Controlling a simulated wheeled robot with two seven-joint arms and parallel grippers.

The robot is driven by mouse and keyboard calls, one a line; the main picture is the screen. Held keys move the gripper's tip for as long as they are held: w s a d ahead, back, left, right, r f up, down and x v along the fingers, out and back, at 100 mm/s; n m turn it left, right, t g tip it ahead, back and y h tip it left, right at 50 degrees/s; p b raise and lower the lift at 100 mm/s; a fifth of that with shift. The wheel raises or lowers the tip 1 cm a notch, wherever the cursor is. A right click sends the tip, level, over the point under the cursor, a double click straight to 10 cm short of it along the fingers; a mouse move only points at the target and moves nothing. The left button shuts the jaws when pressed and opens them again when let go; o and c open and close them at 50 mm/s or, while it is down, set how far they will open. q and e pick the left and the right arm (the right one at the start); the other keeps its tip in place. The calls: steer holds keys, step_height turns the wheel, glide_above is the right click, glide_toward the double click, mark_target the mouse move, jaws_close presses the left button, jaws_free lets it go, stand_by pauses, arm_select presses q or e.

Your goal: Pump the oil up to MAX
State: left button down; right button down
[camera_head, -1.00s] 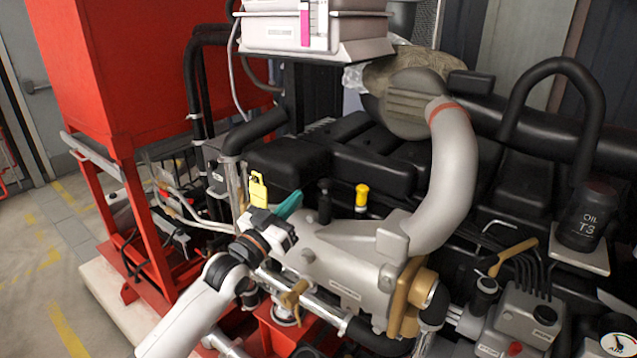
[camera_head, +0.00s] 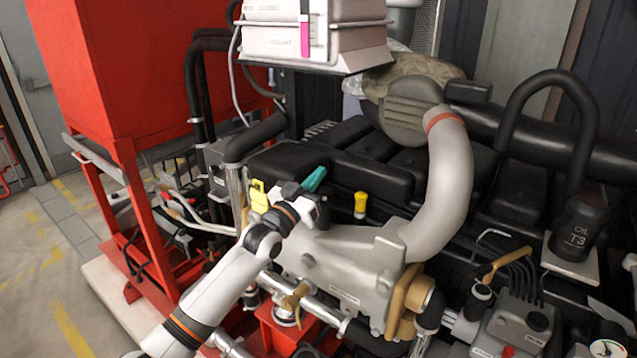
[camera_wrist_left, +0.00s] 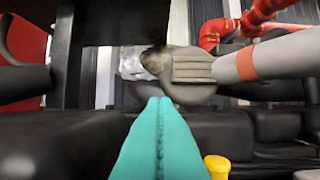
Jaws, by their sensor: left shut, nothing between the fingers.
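My left gripper (camera_head: 316,178) has teal fingers, shut and empty, raised above the grey engine housing and in front of the black engine covers. Its shut fingers (camera_wrist_left: 160,110) point forward in the left wrist view. A white box (camera_head: 270,35) at the top centre carries a magenta level strip (camera_head: 304,37); its markings are too small to read. A dark can marked OIL T3 (camera_head: 578,230) stands on a small plate at the right. A yellow cap (camera_head: 360,204) is right of my gripper, apart from it, and also shows in the left wrist view (camera_wrist_left: 217,167). My right gripper is out of view.
A yellow tag-like part (camera_head: 258,196) is close to my left wrist. A thick grey pipe (camera_head: 452,185) curves up at the centre right. A red frame (camera_head: 140,220) stands at the left. Brass-coloured levers (camera_head: 503,265) sit lower right. Open floor lies far left.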

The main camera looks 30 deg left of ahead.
mark_target(325, 191)
arm_select(q)
steer(key=f, duration=0.2)
steer(key=f+p, duration=0.1)
steer(key=shift+w+d+f, duration=0.1)
steer(key=shift+w+f, duration=0.25)
steer(key=shift+f, duration=0.05)
step_height(325, 191, down, 2)
steer(key=shift+s+f+b, duration=0.1)
steer(key=shift+b, duration=0.85)
